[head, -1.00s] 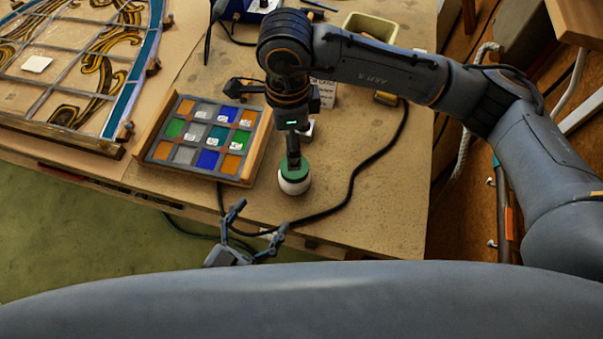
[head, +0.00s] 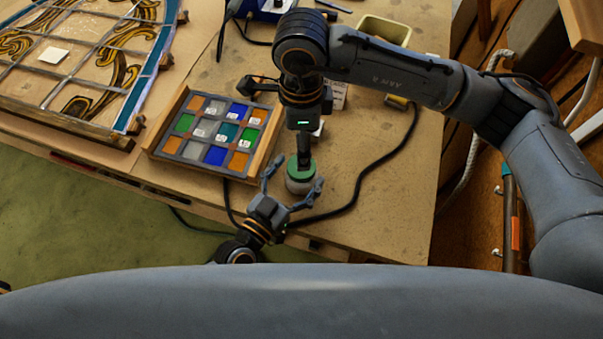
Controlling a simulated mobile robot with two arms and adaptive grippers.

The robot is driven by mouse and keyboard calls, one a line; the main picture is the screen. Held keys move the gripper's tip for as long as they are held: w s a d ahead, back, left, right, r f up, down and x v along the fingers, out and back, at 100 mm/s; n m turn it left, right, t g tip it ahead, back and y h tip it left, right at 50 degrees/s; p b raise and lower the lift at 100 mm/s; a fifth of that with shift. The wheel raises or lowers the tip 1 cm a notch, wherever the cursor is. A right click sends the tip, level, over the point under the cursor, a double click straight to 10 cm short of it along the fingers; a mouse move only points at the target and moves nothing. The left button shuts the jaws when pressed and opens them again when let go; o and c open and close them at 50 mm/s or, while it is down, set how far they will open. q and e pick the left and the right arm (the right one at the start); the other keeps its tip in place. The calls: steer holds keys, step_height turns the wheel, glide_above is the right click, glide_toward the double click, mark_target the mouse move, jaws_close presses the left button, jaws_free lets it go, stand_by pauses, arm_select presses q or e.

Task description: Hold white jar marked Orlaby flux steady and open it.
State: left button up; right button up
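The white jar (head: 298,186) stands upright near the table's front edge, with a green lid (head: 308,171) on top. No marking on it is readable. My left gripper (head: 296,173) comes in from the front and is open, with one finger at each side of the jar. I cannot tell whether either finger touches it. My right gripper (head: 303,161) points straight down on top of the lid. Its fingers are seen edge-on, so whether they are shut on anything is unclear.
A wooden tray (head: 261,158) of coloured glass squares lies left of the jar. A leaded panel (head: 88,57) lies at the far left. A black cable (head: 372,168) curves right of the jar. A cream bin (head: 385,29) stands behind my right arm.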

arm_select(q)
jaws_close()
arm_select(e)
steer(key=m, duration=0.3)
arm_select(q)
steer(key=shift+f, duration=0.1)
arm_select(e)
steer(key=m, duration=0.5)
steer(key=shift+w+m, duration=0.1)
steer(key=shift+m, duration=0.3)
steer(key=shift+f, duration=4)
steer(key=c, duration=1.2)
arm_select(q)
steer(key=shift+s, duration=0.1)
arm_select(e)
steer(key=n, duration=0.6)
steer(key=shift+n, duration=0.4)
